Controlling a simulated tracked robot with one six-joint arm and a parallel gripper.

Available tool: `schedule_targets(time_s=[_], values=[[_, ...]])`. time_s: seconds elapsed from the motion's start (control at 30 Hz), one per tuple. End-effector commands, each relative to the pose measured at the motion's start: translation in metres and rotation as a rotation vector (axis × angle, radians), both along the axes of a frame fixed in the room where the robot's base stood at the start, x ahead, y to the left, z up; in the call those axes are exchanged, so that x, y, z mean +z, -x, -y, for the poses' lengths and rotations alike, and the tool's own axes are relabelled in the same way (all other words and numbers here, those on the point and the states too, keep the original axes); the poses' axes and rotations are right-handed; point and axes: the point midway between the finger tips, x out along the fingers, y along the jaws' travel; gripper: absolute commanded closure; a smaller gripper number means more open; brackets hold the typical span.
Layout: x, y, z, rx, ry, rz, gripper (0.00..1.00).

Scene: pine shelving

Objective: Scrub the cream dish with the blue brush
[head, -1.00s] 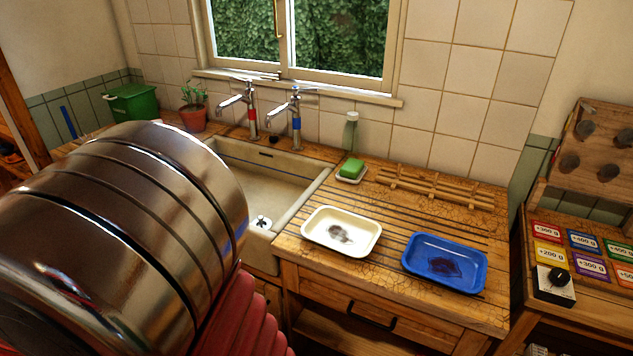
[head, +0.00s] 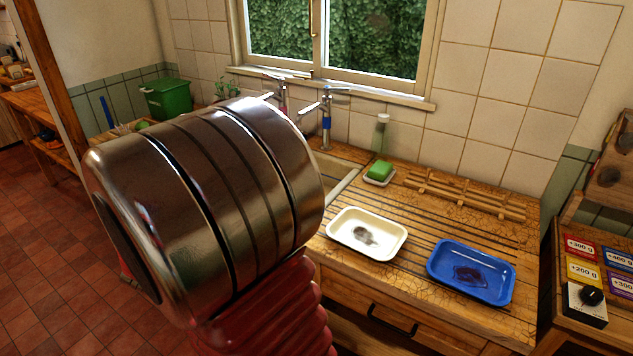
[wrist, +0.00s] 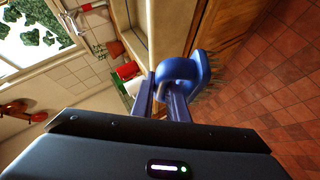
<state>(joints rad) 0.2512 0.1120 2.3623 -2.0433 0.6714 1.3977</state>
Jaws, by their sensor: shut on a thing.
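The cream dish (head: 387,240) lies on the ribbed wooden drainboard in the head view, with a dark grey smear in its middle. In the wrist view my gripper (wrist: 168,98) is shut on the blue brush (wrist: 182,70), whose bristles face right. The brush is in the air beside the counter front, over the tiled floor, apart from the dish. In the head view my gripper and the brush are hidden behind my arm.
A blue dish (head: 440,262) with a dark smear lies right of the cream one. A green soap (head: 379,170), a bottle (head: 381,133) and a wooden rack (head: 470,197) stand behind. The sink (head: 338,172) with two taps is partly hidden by my arm.

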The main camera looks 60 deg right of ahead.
Motion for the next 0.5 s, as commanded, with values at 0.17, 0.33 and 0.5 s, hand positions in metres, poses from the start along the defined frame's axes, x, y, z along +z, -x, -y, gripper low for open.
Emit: schedule_targets(time_s=[0.17, 0.33, 0.5], values=[[0.012, 0.041, 0.066, -0.138, 0.075, -0.022, 1.0], [0.023, 0.087, 0.119, -0.264, 0.145, -0.055, 1.0], [0.035, 0.14, 0.167, -0.393, 0.21, -0.097, 1.0]])
